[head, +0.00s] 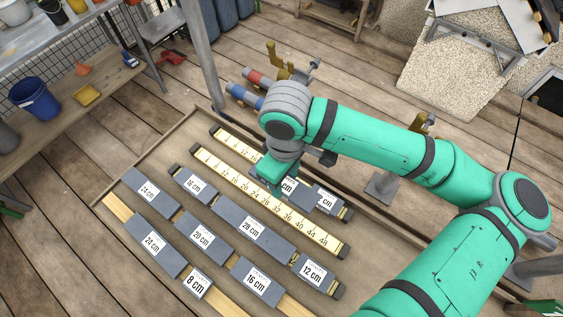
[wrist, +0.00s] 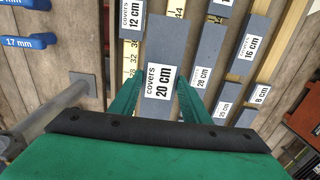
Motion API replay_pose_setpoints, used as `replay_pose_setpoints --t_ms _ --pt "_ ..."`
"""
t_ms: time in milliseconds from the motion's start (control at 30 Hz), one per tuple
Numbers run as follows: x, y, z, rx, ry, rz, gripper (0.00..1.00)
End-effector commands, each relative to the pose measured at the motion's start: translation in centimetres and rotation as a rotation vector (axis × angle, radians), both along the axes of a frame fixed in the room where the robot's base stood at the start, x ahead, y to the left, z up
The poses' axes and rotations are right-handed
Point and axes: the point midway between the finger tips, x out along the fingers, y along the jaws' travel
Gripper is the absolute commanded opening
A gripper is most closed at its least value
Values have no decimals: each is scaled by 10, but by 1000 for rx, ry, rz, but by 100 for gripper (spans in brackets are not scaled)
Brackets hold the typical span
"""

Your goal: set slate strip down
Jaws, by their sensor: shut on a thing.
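My gripper (head: 272,180) is over the upper rows of the tiling board, its two teal fingers (wrist: 160,84) shut on a grey slate strip labelled "covers 20 cm" (wrist: 158,45). The held strip looks larger than the other strips in the wrist view, so it seems to be above them; the exact gap cannot be told. In the head view my gripper hides much of it, and part of its label (head: 289,184) shows. A 12 cm strip (head: 326,200) lies just right of it, on the upper yellow ruler batten (head: 236,143).
A second ruler batten (head: 301,222) runs bare below. Lower rows hold several labelled strips, including a 28 cm (head: 252,231), a 20 cm (head: 203,236) and a 16 cm (head: 257,282). A metal post (head: 202,55) stands behind the board. A bench with a blue bucket (head: 35,99) is at left.

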Motion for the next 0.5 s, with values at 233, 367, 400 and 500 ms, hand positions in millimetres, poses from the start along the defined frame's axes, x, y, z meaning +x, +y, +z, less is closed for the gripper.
replay_pose_setpoints --t_ms 233,367,400,500 --pt "53 6 -24 0 2 -2 12" --pt "71 7 -46 0 3 -1 12" --pt "77 7 -52 0 4 -2 12" --pt "87 8 -64 0 1 -2 12"
